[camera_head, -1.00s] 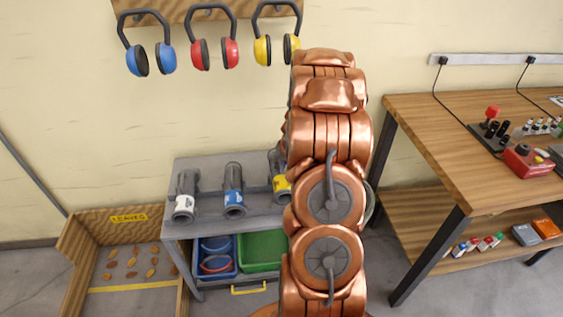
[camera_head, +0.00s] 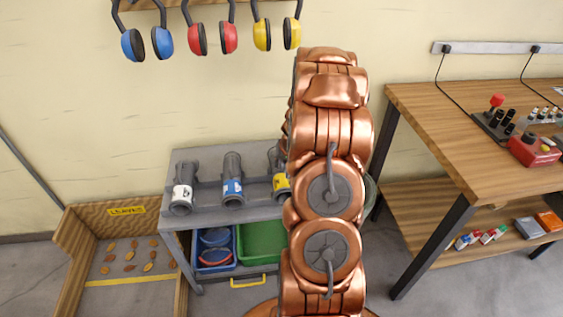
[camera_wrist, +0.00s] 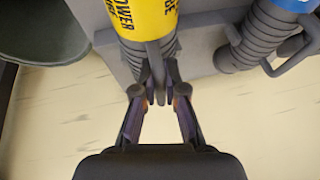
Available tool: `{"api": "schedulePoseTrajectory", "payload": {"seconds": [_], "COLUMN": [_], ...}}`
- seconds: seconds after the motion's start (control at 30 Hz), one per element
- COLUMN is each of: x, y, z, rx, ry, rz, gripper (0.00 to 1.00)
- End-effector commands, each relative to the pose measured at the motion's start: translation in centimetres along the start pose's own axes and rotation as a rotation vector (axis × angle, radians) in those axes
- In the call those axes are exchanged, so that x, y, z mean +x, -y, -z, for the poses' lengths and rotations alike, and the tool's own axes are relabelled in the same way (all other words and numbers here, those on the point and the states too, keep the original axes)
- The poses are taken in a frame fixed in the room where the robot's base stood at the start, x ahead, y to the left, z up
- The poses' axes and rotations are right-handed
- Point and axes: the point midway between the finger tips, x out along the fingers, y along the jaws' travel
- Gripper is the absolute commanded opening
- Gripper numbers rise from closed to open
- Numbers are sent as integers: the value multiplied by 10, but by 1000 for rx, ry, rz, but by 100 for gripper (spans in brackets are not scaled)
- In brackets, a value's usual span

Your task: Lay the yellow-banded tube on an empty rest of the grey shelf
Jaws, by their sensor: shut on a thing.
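The yellow-banded tube (camera_head: 280,183) is at the right of the grey shelf (camera_head: 256,212) in the head view, partly hidden by my arm. In the wrist view its yellow band (camera_wrist: 145,16) is at the top middle. My gripper (camera_wrist: 159,92) is shut on the grey loop at the tube's near end. I cannot tell whether the tube touches the shelf. A white-banded tube (camera_head: 183,192) and a blue-banded tube (camera_head: 233,187) lie on the shelf to its left. The blue-banded one also shows in the wrist view (camera_wrist: 262,38). My gripper is hidden in the head view.
A blue bin (camera_head: 214,257) and a green bin (camera_head: 262,243) sit under the shelf top. A wooden workbench (camera_head: 460,130) stands at the right. A leaf box (camera_head: 122,212) is at the left. Ear defenders (camera_head: 211,38) hang above. A dark round thing (camera_wrist: 38,28) is beside the tube.

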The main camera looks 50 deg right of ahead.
Motion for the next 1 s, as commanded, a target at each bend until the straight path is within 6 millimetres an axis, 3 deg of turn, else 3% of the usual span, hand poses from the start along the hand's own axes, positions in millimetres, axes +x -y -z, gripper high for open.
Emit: {"api": "schedulePoseTrajectory", "payload": {"seconds": [0.47,0.5,0.77,1.0], "x": [0,0,0,0], "y": [0,0,0,0], "z": [0,0,0,0], "rx": [1,1,1,1], "ry": [-1,0,0,0], "rz": [1,1,1,1], "gripper": [0,12,39,40]}}
